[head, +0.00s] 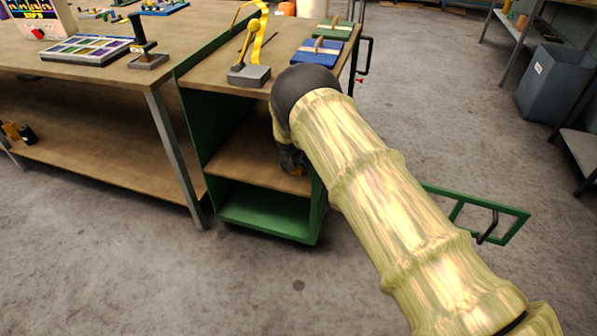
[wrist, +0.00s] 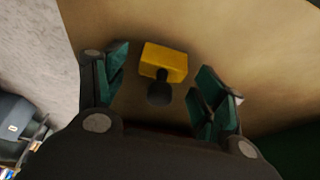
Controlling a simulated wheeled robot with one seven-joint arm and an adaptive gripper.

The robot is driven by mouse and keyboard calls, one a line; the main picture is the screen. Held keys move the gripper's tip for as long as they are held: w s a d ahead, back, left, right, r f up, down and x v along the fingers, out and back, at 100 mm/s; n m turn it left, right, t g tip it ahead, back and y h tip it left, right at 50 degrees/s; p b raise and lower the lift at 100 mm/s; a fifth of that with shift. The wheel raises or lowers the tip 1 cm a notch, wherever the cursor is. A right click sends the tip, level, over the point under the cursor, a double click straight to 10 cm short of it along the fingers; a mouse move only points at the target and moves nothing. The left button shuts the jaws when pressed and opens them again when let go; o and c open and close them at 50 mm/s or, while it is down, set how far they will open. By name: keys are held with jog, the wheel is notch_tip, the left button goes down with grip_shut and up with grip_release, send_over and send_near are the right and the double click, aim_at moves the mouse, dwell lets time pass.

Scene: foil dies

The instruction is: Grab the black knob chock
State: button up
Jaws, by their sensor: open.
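The chock is a yellow block (wrist: 165,60) with a black knob (wrist: 160,93) on a short stem, on a tan wooden surface in the wrist view. My gripper (wrist: 164,66) is open, with one green-padded finger to each side of the chock and visible gaps between. In the head view my gripper (head: 291,160) reaches into the green cabinet (head: 262,222), over its middle wooden shelf (head: 240,158). The chock cannot be made out in the head view; my arm and gripper cover that part of the shelf.
The cabinet's top holds a grey block with a lever (head: 249,75), a blue box (head: 317,52) and a green box (head: 335,31). A green door frame (head: 490,216) stands out to the right. A workbench (head: 90,82) stands at left. Open floor lies in front.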

jog(key=shift+w+d+f, duration=0.2)
jog(key=shift+w+f, duration=0.05)
jog(key=shift+f, duration=0.4)
jog(key=shift+a+r, duration=0.1)
jog(key=shift+a, duration=0.05)
jog(key=shift+c, duration=0.9)
jog(key=c, duration=1)
jog(key=shift+o, duration=0.2)
jog(key=shift+r, duration=0.1)
jog(key=shift+r, duration=0.55)
jog(key=shift+v, duration=1.15)
jog(key=s+a+b, duration=0.2)
jog(key=s, duration=0.6)
jog(key=s+a+b, duration=0.2)
jog(key=s+a, duration=0.1)
jog(key=s, duration=0.5)
